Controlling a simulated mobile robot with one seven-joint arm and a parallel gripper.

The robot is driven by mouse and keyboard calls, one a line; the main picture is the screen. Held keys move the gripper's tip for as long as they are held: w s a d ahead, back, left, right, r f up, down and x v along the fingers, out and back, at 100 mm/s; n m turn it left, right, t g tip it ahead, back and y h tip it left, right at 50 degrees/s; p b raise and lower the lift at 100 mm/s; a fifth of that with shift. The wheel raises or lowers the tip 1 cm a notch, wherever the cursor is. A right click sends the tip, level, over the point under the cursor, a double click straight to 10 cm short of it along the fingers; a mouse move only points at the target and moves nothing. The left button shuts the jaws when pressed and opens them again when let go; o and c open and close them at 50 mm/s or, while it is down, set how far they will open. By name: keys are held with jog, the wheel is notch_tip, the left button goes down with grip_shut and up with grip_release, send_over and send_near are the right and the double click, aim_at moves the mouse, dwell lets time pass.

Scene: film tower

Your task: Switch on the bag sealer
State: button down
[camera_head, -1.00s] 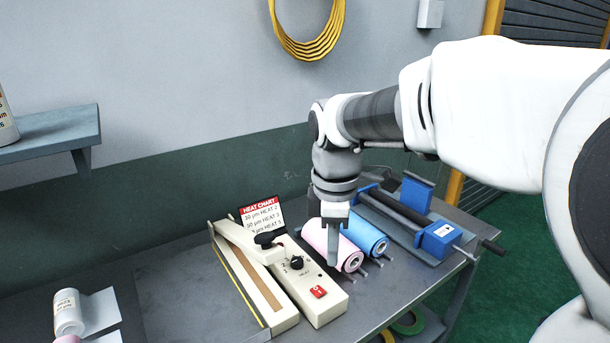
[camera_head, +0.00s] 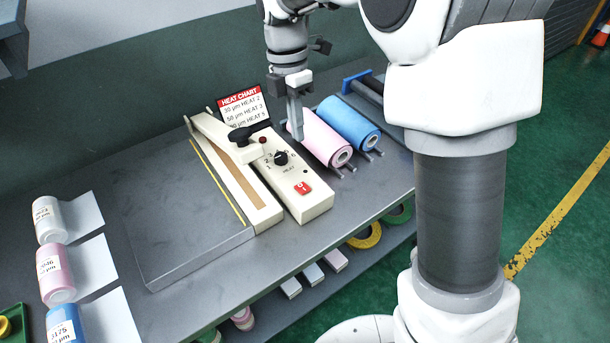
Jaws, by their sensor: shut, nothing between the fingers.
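The bag sealer (camera_head: 236,176) is a cream unit on the grey bench, with a long sealing arm and a black handle knob. On its right housing are a black heat dial (camera_head: 281,158) and a red rocker switch (camera_head: 303,188) near the front end. The switch's position is too small to tell. A heat chart (camera_head: 241,108) with a red header stands behind the sealer. My gripper (camera_head: 297,136) is shut and empty, pointing down beside the pink roll, up and to the right of the dial, apart from the switch.
A pink film roll (camera_head: 322,140) and a blue film roll (camera_head: 348,124) lie right of the sealer. Smaller labelled rolls, including a white one (camera_head: 48,220), lie at the bench's left. Several tape rolls sit on a lower shelf (camera_head: 386,228).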

aim_at(305, 190)
jog(key=f, duration=0.4)
jog(key=s+d+f+b, duration=0.1)
jog(key=f, duration=0.8)
jog(key=shift+s+d+f, duration=0.15)
jog(key=shift+s+f, duration=0.25)
